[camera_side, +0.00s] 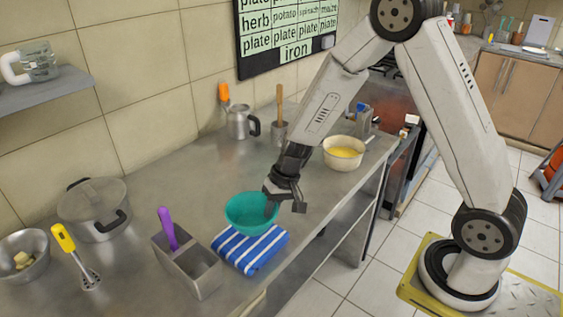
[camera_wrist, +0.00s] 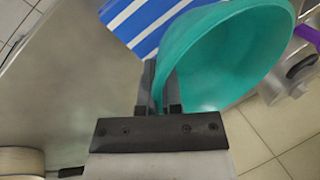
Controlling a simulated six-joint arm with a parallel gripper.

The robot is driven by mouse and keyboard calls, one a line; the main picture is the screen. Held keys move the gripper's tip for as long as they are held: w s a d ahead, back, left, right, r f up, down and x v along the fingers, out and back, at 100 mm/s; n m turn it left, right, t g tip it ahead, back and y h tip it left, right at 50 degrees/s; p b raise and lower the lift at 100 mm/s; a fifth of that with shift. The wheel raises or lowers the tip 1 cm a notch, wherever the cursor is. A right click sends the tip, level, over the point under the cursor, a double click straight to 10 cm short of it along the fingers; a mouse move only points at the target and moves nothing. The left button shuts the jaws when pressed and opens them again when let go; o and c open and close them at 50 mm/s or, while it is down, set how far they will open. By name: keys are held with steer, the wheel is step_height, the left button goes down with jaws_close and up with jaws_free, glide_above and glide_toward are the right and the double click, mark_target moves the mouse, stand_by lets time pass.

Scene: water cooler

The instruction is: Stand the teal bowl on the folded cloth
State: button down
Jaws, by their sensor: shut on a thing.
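The teal bowl (camera_side: 250,212) is at the near part of the steel counter, overlapping the far edge of the folded cloth in the side view. The blue-and-white striped folded cloth (camera_side: 250,249) lies near the counter's front edge. My gripper (camera_side: 283,194) is shut on the bowl's rim at its right side. In the wrist view, my gripper (camera_wrist: 164,95) has one finger on each side of the wall of the teal bowl (camera_wrist: 225,60). The striped cloth (camera_wrist: 150,22) shows at the top, partly hidden by the bowl. I cannot tell whether the bowl touches the cloth.
A grey divided holder (camera_side: 190,264) with a purple-handled tool stands left of the cloth. A cream bowl with yellow contents (camera_side: 344,152) stands behind right.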

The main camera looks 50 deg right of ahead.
mark_target(271, 228)
steer(key=shift+w+f, duration=0.1)
steer(key=shift+f, duration=1.5)
steer(key=shift+f, duration=0.15)
steer(key=c, duration=0.8)
jaws_free()
steer(key=shift+v, duration=6.2)
steer(key=s+n+h, duration=0.1)
steer(key=s, duration=0.2)
steer(key=s+a+n+h, duration=0.1)
steer(key=s+n, duration=0.1)
steer(key=s, duration=0.2)
steer(key=s+n+h, duration=0.1)
steer(key=s, duration=0.2)
steer(key=shift+s+a+f+n+t+h, duration=0.2)
steer(key=shift+s+n+t+h, duration=0.1)
steer(key=shift+t, duration=0.1)
